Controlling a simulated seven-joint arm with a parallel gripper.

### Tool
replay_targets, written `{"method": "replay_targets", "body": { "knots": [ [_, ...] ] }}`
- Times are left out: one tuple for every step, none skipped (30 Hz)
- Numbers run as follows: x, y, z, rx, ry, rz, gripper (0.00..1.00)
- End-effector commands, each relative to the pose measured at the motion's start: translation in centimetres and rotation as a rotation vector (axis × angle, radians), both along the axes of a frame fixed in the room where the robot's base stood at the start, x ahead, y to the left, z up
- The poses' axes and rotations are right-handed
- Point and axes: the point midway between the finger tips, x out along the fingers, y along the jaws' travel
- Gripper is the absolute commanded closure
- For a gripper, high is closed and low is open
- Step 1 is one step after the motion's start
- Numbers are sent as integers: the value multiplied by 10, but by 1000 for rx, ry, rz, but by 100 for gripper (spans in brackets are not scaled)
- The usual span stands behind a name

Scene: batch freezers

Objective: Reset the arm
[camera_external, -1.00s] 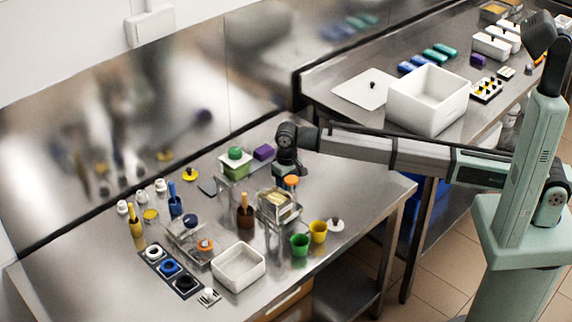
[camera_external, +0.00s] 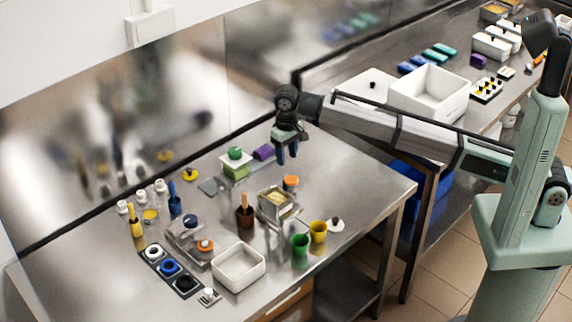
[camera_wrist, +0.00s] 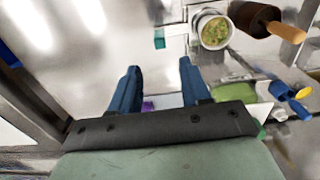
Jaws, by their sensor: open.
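My gripper (camera_external: 287,160) hangs above the steel table (camera_external: 345,180), pointing down, with its two blue fingers apart and nothing between them. In the wrist view the open fingers (camera_wrist: 159,68) stand over bare steel, with a purple thing (camera_wrist: 148,106) partly showing near their base. In the external view the purple block (camera_external: 263,152) lies to the left of my gripper, beside a clear box with a green lid knob (camera_external: 235,153). A clear bin with yellowish contents (camera_external: 275,204) stands below my gripper, with an orange-topped thing (camera_external: 291,182) beside it.
A brown cup with a wooden handle (camera_external: 245,214), green cup (camera_external: 300,244), yellow cup (camera_external: 318,231) and white tray (camera_external: 238,267) stand on the table. A large white bin (camera_external: 430,95) is on the back counter. The table's right part is mostly clear.

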Motion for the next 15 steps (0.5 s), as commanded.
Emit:
{"method": "replay_targets", "body": {
  "knots": [
    [0,0,4,1,-1,0,53],
    [0,0,5,0,0,0,53],
    [0,0,6,0,0,0,53],
    [0,0,7,0,0,0,53],
    [0,0,7,0,0,0,53],
    [0,0,8,0,0,0,53],
    [0,0,8,0,0,0,53],
    [0,0,8,0,0,0,53],
    [0,0,8,0,0,0,53],
    [0,0,8,0,0,0,53],
    [0,0,8,0,0,0,53],
    [0,0,8,0,0,0,53],
    [0,0,8,0,0,0,53],
    [0,0,8,0,0,0,53],
    [0,0,7,0,0,0,53]
  ]
}}
